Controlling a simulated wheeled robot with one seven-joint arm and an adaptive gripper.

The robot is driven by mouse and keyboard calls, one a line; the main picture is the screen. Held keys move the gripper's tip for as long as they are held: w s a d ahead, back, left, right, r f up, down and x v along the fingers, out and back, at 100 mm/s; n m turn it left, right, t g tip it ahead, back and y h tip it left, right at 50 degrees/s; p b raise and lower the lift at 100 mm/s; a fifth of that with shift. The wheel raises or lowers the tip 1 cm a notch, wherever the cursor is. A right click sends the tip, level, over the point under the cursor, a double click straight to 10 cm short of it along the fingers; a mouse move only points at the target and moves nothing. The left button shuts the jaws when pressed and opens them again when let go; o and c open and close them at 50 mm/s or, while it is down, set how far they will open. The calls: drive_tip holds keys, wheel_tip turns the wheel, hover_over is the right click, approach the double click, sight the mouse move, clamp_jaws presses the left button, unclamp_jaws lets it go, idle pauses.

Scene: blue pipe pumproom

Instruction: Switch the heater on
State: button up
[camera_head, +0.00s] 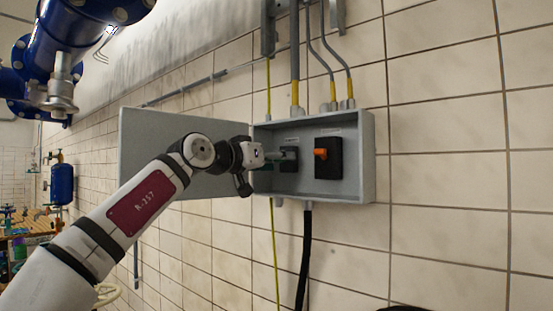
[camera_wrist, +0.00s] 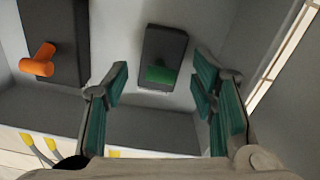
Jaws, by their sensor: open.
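A grey wall box (camera_head: 367,160) stands open, its door (camera_head: 150,135) swung out to the left. Inside are two black switch units. The right one (camera_head: 334,170) has an orange handle (camera_head: 321,154); in the wrist view this orange handle (camera_wrist: 38,60) is at the upper left. The left unit (camera_wrist: 170,48) has a green part (camera_wrist: 161,75). My gripper (camera_head: 282,155) reaches into the box at the left unit and partly hides it. In the wrist view, my gripper's fingers (camera_wrist: 161,82) are apart, on either side of the green part, with nothing held. Labels above the switches are unreadable.
Conduits (camera_head: 295,60) enter the box from above; a black cable (camera_head: 304,255) and a yellow-green wire (camera_head: 274,250) hang below. Blue pipework (camera_head: 85,30) is at the upper left. A blue tank (camera_head: 62,183) stands far left. The tiled wall (camera_head: 450,150) right of the box is clear.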

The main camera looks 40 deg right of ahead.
drive_tip(key=c, duration=1.1)
drive_tip(key=shift+r+y+p, duration=0.5)
drive_tip(key=shift+y+p, duration=0.15)
drive_tip(key=shift+y, duration=0.55)
drive_tip(key=shift+w+d+r+g+y+p, duration=0.15)
drive_tip(key=shift+r+y+p, duration=0.1)
drive_tip(key=shift+y, duration=0.4)
drive_tip(key=shift+s+r+g+y+p, duration=0.1)
drive_tip(key=shift+g+y+p, duration=0.1)
drive_tip(key=shift+y, duration=0.45)
drive_tip(key=o, duration=1.1)
